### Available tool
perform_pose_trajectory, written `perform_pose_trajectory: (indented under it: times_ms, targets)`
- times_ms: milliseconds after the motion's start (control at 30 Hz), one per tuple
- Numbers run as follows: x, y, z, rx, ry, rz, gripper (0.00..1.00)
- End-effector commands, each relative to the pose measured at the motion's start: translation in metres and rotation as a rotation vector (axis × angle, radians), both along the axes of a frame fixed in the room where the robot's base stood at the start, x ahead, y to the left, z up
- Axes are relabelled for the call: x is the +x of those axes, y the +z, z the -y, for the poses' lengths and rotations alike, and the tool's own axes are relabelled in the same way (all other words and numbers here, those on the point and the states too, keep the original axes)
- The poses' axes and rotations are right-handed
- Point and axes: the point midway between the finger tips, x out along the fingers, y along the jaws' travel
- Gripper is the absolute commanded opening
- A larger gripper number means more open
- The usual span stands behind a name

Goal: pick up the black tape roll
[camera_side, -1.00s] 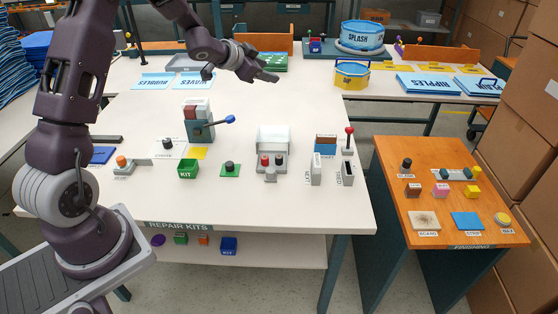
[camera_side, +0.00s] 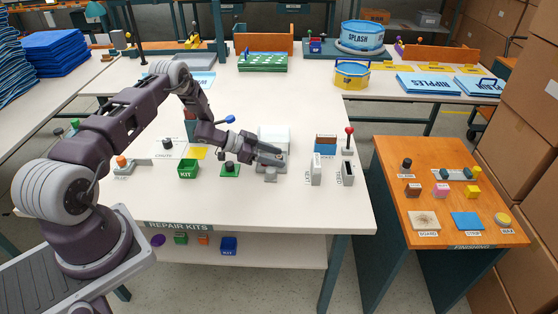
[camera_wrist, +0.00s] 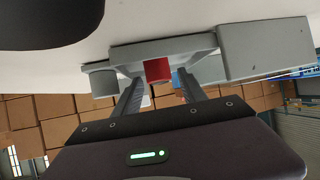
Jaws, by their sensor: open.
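No black roll is clearly recognisable as tape. Small black round pieces show in the side view: one on a green base (camera_side: 230,171), partly covered by my wrist, one on the white board (camera_side: 167,143), and one on the orange table (camera_side: 407,163). My gripper (camera_side: 282,160) is low over the grey fixture with the clear box (camera_side: 273,136), and hides part of it. In the wrist view my gripper (camera_wrist: 159,76) is open, with a red block (camera_wrist: 158,70) showing between the fingers. A large dark rounded shape (camera_wrist: 50,20) fills the upper left; I cannot tell what it is.
A green KIT box (camera_side: 188,169) stands left of my gripper. The orange finishing table (camera_side: 440,205) is separate, across a gap. The white table's front strip is clear.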

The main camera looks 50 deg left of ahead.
Motion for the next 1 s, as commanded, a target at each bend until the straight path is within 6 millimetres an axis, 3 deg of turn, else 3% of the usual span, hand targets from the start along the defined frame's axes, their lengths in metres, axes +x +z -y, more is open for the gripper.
perform_pose_trajectory:
  times_ms: [100,300,367,667,1000]
  targets:
    - [0.000,0.000,0.000,0.000,0.000,0.000,0.47]
    - [0.000,0.001,0.000,0.001,0.000,0.000,0.08]
    - [0.000,0.001,0.000,0.001,0.000,0.000,0.00]
    - [0.000,0.004,0.000,0.001,-0.001,0.001,0.00]
    - [0.000,0.082,0.000,0.003,-0.002,0.002,0.00]
